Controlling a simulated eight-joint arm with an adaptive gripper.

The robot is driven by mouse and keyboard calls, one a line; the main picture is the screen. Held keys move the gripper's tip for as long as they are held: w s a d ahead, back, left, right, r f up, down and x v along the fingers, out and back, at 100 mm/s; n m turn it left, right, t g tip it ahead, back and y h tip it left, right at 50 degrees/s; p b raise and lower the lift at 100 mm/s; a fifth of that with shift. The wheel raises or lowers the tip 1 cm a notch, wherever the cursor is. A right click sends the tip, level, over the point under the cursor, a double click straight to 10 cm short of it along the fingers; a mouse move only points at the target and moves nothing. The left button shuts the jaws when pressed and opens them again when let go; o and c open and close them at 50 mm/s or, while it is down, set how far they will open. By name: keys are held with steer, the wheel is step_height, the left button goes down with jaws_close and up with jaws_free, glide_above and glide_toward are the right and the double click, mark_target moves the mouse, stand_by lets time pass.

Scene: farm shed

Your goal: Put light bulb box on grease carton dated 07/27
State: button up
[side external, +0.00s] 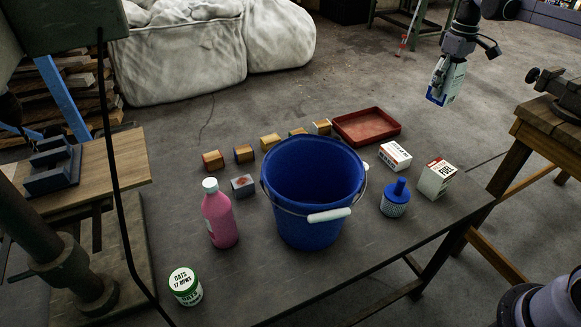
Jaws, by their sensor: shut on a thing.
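My gripper (452,62) is high at the upper right, above and behind the table, shut on a white and blue box (444,92). The box hangs tilted in the air, touching nothing below; its print is too small to read, so I cannot confirm it is the light bulb box. Two white cartons with red and dark print stand at the table's right: a low one (395,158) and a taller one (436,180). I cannot read a 07/27 date on either, nor tell which is the grease carton.
A blue bucket (312,231) stands mid-table, partly hiding the row of small blocks (244,153) behind it. A red tray (366,139) lies at the back right.

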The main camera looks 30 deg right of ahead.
steer(key=s+d+m, duration=0.1)
steer(key=s+d, duration=0.1)
steer(key=d, duration=0.3)
glide_above(396, 151)
step_height(396, 151, down, 18)
steer(key=shift+f, duration=2.05)
steer(key=o, duration=1.2)
